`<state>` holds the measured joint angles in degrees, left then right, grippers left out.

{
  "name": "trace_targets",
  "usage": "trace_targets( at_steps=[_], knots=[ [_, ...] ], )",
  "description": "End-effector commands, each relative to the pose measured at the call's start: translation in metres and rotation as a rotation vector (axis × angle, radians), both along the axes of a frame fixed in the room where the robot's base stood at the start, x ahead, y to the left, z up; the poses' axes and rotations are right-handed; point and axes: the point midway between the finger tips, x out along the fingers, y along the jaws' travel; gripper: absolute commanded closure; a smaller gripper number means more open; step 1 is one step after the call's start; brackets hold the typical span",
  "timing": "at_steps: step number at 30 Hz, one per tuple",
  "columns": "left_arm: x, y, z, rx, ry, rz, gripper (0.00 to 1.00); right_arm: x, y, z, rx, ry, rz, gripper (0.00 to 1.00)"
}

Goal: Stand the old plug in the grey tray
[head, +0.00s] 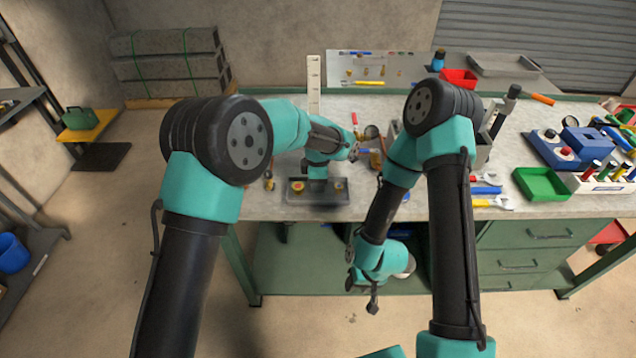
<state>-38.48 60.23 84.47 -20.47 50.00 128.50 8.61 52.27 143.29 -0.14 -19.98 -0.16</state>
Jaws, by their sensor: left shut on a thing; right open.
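The dark grey tray (318,204) sits near the front edge of the bench. Small brass-coloured parts are in it, one with a reddish middle at its left (297,187) and one at its right (339,185). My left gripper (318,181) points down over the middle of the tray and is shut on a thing. My own wrist hides that thing, so I cannot tell whether it is the old plug or touches the tray floor. My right gripper (362,293) is open and hangs low in front of the bench, away from the tray.
A small brass piece (269,181) stands left of the tray. Wrenches (492,203), a green bin (541,184) and a blue box (583,141) lie to the right. A red bin (459,78) and a light grey tray (503,66) are at the back. Left bench top is clear.

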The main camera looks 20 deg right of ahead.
Motion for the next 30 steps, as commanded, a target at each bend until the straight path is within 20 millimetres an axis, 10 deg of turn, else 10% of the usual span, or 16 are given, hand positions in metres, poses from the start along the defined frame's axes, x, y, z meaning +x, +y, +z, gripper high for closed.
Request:
trace_targets(
  at_steps=[13,14,15,22,30],
  knots=[
    [0.0002,0.0001,-0.0055,0.0,-0.001,0.0,1.0,0.0,0.0,0.0,0.0,0.0,0.0,0.57],
    [0.0002,0.0001,-0.0058,0.0,-0.001,0.0,0.68,0.0,0.0,0.0,0.0,0.0,0.0,0.57],
    [0.0003,0.0001,-0.0056,0.0,-0.001,0.0,0.65,0.0,0.0,0.0,0.0,0.0,0.0,0.57],
    [0.0002,0.0001,-0.0055,0.0,-0.001,0.0,0.44,0.0,0.0,0.0,0.0,0.0,0.0,0.57],
    [0.0003,0.0001,-0.0042,0.0,-0.001,0.0,0.44,0.0,0.0,0.0,0.0,0.0,0.0,0.57]
  ],
)
